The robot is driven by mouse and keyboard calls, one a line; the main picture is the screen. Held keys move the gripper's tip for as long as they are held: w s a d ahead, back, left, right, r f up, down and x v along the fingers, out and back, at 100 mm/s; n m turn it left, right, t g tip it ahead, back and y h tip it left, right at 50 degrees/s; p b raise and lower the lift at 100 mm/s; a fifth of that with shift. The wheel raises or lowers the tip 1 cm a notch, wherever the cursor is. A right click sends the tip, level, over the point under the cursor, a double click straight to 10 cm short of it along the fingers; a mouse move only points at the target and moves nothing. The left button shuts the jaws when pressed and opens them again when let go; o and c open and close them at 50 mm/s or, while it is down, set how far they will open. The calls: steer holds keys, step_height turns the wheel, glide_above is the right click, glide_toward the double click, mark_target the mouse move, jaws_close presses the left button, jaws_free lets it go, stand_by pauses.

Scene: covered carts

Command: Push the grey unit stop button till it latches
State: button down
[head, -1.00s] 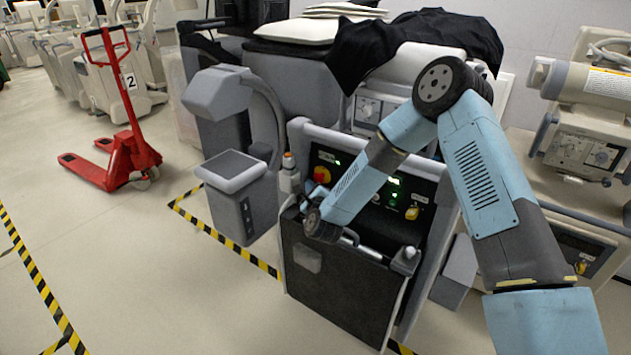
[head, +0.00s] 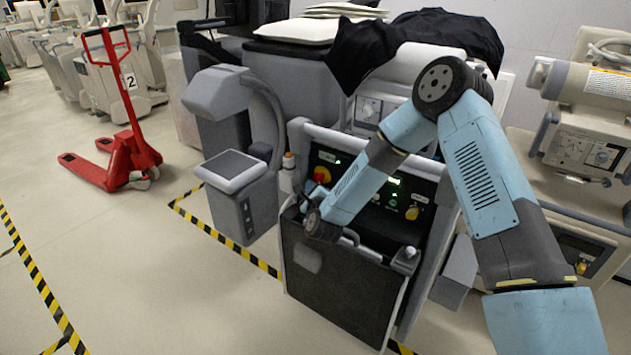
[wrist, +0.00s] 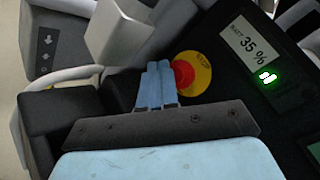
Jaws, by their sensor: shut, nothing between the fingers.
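The stop button (wrist: 183,76) is a red knob on a round yellow disc marked STOP, on the dark panel of the grey unit (head: 437,165). In the head view the stop button (head: 321,174) shows just above my wrist. My gripper (wrist: 158,66) is shut and empty. In the wrist view its blue fingers lie just left of the red knob and overlap its near edge. I cannot tell whether they touch it. In the head view my gripper (head: 309,190) is small and partly hidden by my wrist.
A lit battery label (wrist: 250,45) and a green light (wrist: 266,77) sit right of the button. A yellow knob (head: 412,213) is lower on the panel. A grey pedestal (head: 240,195) stands left of the unit. A red pallet jack (head: 125,150) stands on open floor.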

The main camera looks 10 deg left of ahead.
steer(key=shift+w, duration=0.15)
steer(key=shift+w+d+r, duration=0.1)
steer(key=shift+w+d, duration=0.05)
steer(key=shift+w, duration=0.05)
stand_by(0.3)
steer(key=shift+w+d, duration=0.2)
steer(key=shift+w, duration=0.25)
stand_by(0.9)
steer(key=shift+s+a, duration=0.35)
steer(key=shift+s, duration=0.5)
steer(key=s, duration=0.1)
steer(key=s+a, duration=0.1)
steer(key=s, duration=0.1)
steer(key=s+a, duration=0.1)
steer(key=shift+s, duration=0.3)
stand_by(0.7)
